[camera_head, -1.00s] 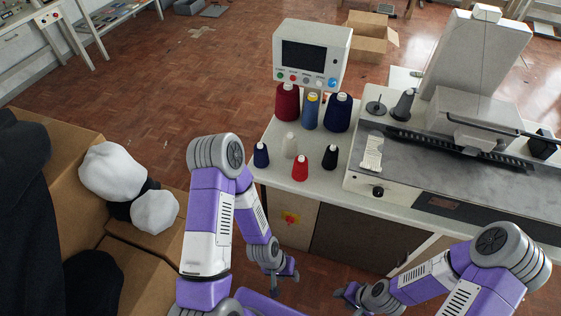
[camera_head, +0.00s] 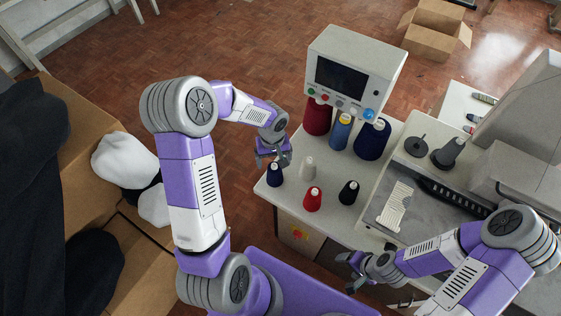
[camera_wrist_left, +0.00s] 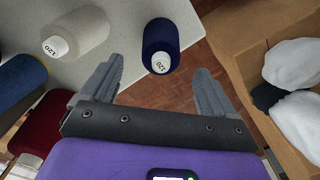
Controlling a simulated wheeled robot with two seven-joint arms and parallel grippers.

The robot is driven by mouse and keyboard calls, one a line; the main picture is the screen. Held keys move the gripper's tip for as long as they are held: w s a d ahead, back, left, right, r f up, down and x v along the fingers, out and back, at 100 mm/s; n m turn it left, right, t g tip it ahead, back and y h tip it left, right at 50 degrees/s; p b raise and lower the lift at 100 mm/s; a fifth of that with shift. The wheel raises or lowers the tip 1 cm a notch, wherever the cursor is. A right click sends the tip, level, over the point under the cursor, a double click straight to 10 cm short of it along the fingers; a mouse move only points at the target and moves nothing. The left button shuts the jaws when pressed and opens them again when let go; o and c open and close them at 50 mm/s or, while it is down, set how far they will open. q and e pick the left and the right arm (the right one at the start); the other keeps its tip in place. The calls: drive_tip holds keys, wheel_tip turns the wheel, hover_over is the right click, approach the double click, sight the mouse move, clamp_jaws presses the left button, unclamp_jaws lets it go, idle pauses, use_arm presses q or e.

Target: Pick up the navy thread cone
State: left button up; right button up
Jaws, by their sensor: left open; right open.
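A small navy thread cone (camera_head: 274,175) stands upright at the left front corner of the white table. It also shows in the left wrist view (camera_wrist_left: 161,38), with its white "120" top facing the camera. My left gripper (camera_head: 273,160) is open and empty above and just behind this cone. In the left wrist view the cone appears ahead, between the spread fingers (camera_wrist_left: 158,70), apart from them. A larger navy cone (camera_head: 372,142) stands at the back of the table, by the control box. My right gripper (camera_head: 347,271) is open and empty at the table's front.
A white cone (camera_head: 307,168), a red one (camera_head: 313,199) and a black one (camera_head: 349,192) stand near the small navy cone. Large dark red (camera_head: 317,117) and blue (camera_head: 340,132) cones stand before the control box (camera_head: 355,72). A sewing machine (camera_head: 450,195) fills the right.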

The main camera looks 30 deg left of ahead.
sight(274, 171)
use_arm(q)
drive_tip(key=shift+a+f, duration=0.2)
drive_tip(key=shift+f, duration=0.1)
drive_tip(key=f, duration=0.3)
drive_tip(key=f+b, duration=0.1)
drive_tip(key=f, duration=0.1)
drive_tip(key=shift+s+d+f, duration=0.25)
drive_tip(key=shift+d+f, duration=0.1)
drive_tip(key=shift+d, duration=0.05)
drive_tip(key=shift+f, duration=0.4)
drive_tip(key=c, duration=1.2)
drive_tip(key=shift+r, duration=0.1)
